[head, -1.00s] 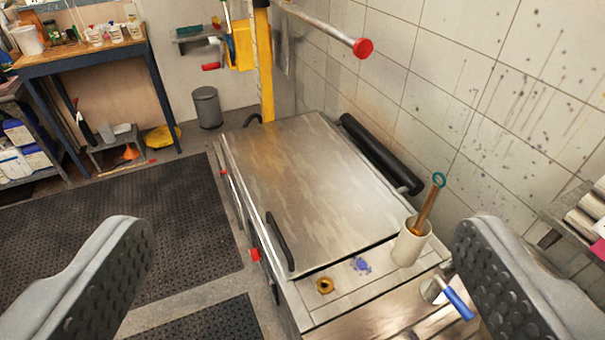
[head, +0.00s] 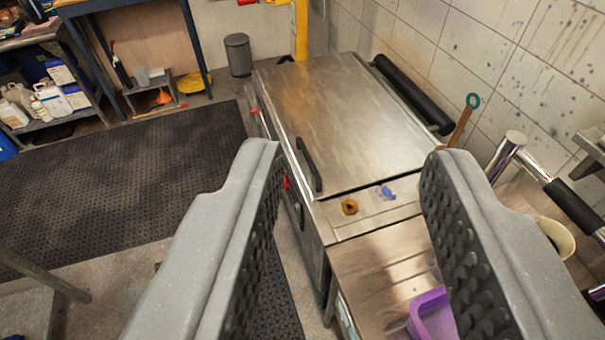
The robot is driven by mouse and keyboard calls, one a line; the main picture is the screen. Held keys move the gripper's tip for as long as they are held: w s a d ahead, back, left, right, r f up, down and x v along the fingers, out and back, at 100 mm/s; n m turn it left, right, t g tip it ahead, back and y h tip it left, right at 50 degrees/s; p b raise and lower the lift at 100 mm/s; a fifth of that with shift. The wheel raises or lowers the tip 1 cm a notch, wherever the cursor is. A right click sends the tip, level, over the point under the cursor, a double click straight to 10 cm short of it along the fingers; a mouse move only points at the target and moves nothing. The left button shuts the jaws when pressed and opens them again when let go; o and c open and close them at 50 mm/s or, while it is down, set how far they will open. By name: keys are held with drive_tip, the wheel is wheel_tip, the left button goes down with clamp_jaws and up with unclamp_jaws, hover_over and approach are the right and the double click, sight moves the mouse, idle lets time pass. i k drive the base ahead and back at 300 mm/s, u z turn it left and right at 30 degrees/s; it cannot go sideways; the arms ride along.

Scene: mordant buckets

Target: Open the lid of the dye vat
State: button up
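The dye vat's lid (head: 335,120) is a flat stained steel plate, lying closed on the vat in the head view. A black bar handle (head: 309,164) runs along its left edge near the front corner. My gripper (head: 350,180) is open, its two grey padded fingers on either side of the vat's front part. Nothing is between the fingertips. The handle shows in the gap, beyond the left finger and apart from it. A thick black roller or bar (head: 412,94) runs along the lid's far right side.
A brass fitting (head: 349,207) and a blue lump (head: 387,193) are on the ledge in front of the lid. A purple container (head: 432,314) sits on the lower bench. A green-ringed stick (head: 464,118) stands at right, partly hidden. Dark mats (head: 120,190) cover the floor at left.

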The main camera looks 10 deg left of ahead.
sight(344, 129)
drive_tip(key=z, duration=0.05)
drive_tip(key=k, duration=1)
drive_tip(key=u, duration=0.7)
drive_tip(key=i, duration=2.15)
drive_tip(key=z, duration=0.5)
